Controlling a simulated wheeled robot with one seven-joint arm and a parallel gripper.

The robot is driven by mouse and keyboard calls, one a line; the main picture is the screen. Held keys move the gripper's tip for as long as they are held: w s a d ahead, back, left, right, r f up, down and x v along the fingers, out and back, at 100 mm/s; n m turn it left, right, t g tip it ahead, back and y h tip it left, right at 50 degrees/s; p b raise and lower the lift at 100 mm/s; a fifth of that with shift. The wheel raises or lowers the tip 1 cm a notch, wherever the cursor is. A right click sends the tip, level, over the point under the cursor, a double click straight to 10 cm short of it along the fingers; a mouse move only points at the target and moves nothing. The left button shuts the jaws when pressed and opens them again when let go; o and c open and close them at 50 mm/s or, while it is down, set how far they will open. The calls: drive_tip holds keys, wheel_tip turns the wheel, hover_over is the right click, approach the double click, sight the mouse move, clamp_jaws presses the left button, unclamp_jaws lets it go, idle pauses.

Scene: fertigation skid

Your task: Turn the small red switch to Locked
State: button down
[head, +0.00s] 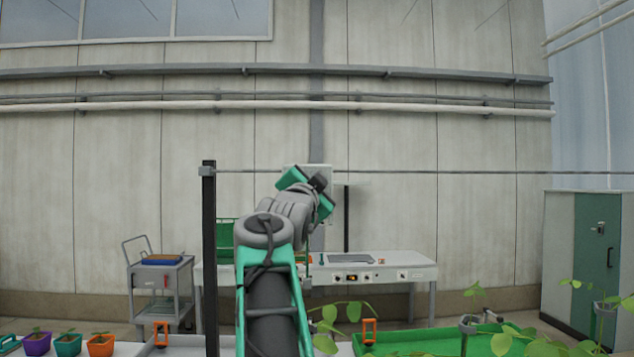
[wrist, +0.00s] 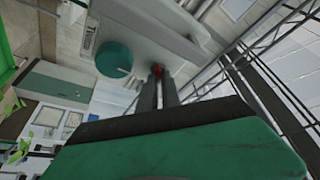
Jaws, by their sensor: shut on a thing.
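In the wrist view the small red switch (wrist: 157,68) shows at the tips of my gripper (wrist: 157,76). The two dark fingers are close together and shut on it, and they cover most of it. It sits on a grey box face, and its position mark cannot be read. In the head view my gripper (head: 318,183) is raised in front of a pale box (head: 307,167) on a post. My gripper hides most of the box, and the switch is not visible there.
A round teal knob (wrist: 114,60) sits left of the switch in the wrist view, near a small label plate (wrist: 88,40). In the head view a white bench (head: 400,263), a grey cart (head: 160,280) and a black post (head: 209,250) stand around my arm. Plants are in front.

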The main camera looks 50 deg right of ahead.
idle(0.5)
drive_tip(key=c, duration=1.6)
unclamp_jaws()
drive_tip(key=shift+w, duration=0.1)
drive_tip(key=shift+o, duration=0.2)
drive_tip(key=b+v, duration=0.3)
drive_tip(key=v, duration=0.5)
drive_tip(key=shift+d, duration=0.1)
